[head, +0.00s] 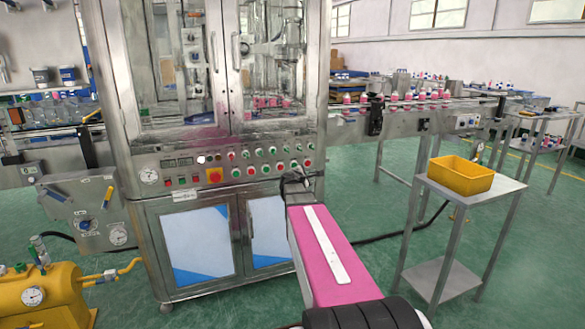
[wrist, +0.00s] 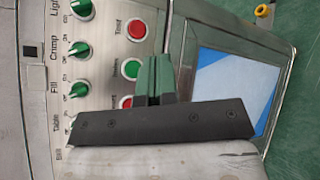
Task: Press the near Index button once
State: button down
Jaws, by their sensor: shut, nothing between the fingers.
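The control panel (head: 235,165) runs across the front of the steel machine, with rows of knobs and buttons. In the wrist view the panel appears turned sideways. A green button (wrist: 132,68) there has a small label that seems to read Index. My gripper (wrist: 154,62) is shut and empty, its tips just right of this green button in the picture. I cannot tell whether they touch the panel. In the head view my gripper (head: 296,180) is at the panel's right end, partly hidden by my arm.
Close by in the wrist view are a red button (wrist: 137,29), another red button (wrist: 125,101) partly covered by my gripper, and several green knobs (wrist: 79,49). A yellow bin (head: 461,173) stands on a steel side table at right. A yellow tank (head: 45,296) stands at lower left.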

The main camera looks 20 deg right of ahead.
aim_at(294, 165)
jog(key=shift+w, duration=0.1)
jog(key=w, duration=0.8)
jog(key=shift+w, duration=0.3)
jog(key=shift+w+a, duration=0.1)
dwell(1.9)
jog(key=shift+w, duration=0.3)
